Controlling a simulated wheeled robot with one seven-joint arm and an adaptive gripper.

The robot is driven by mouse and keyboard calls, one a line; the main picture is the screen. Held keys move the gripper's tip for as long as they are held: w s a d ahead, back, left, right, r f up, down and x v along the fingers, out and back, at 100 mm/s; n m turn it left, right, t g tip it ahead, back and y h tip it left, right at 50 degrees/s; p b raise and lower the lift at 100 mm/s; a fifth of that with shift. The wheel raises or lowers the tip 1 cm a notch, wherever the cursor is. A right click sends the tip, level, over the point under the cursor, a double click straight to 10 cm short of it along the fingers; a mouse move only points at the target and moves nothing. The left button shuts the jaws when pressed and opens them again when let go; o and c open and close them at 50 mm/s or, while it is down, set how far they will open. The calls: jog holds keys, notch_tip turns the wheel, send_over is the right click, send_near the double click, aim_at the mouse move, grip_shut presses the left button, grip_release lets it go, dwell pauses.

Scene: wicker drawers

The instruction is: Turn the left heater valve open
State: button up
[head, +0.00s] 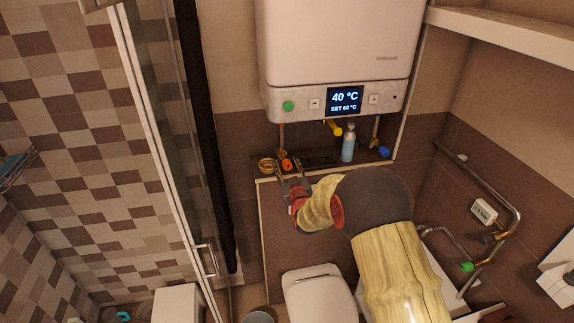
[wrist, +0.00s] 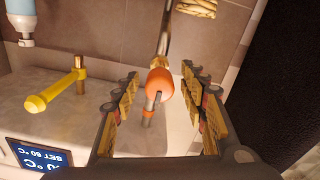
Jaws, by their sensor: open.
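The left heater valve (head: 287,164) is a small orange knob on a pipe under the left end of the white heater. It also shows in the wrist view (wrist: 160,82), near the middle, on a metal pipe. My gripper (head: 289,173) is just below and in front of this valve in the head view. In the wrist view my gripper (wrist: 159,75) has its fingers spread, one on each side of the orange knob, with visible gaps. It holds nothing. The wrist view is upside down.
The heater (head: 335,50) hangs above, its display (head: 345,99) reading 40 °C. A yellow valve (head: 333,128), a blue bottle (head: 348,143) and a blue valve (head: 384,152) are to the right. A wicker item (head: 266,165) sits close left on the ledge. A glass door frame stands farther left.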

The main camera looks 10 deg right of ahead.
jog(key=shift+w, duration=0.2)
jog(key=shift+c, duration=0.7)
grip_shut()
